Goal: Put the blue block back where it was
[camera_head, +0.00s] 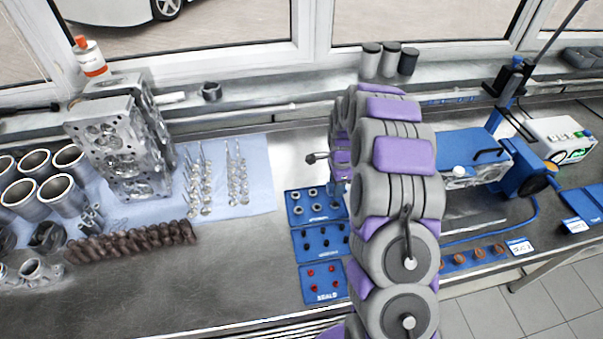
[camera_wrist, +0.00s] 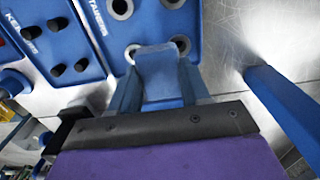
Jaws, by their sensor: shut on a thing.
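In the wrist view my gripper (camera_wrist: 160,92) is shut on a blue block (camera_wrist: 158,72), which sits between its two blue fingers. The block is over a blue tray (camera_wrist: 185,42) with round grey retainers, lettered "RETAINERS". I cannot tell whether the block touches the tray or hangs above it. In the head view my own purple and grey arm hides the gripper and the block. The retainer tray (camera_head: 293,217) also shows there, left of my arm.
A keepers tray (camera_head: 300,257) and a seals tray (camera_head: 328,294) lie nearer the bench's front. In the wrist view a blue bar (camera_wrist: 285,103) stands at right. A cylinder head (camera_head: 118,145) and valves stand left on blue cloth (camera_head: 255,200).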

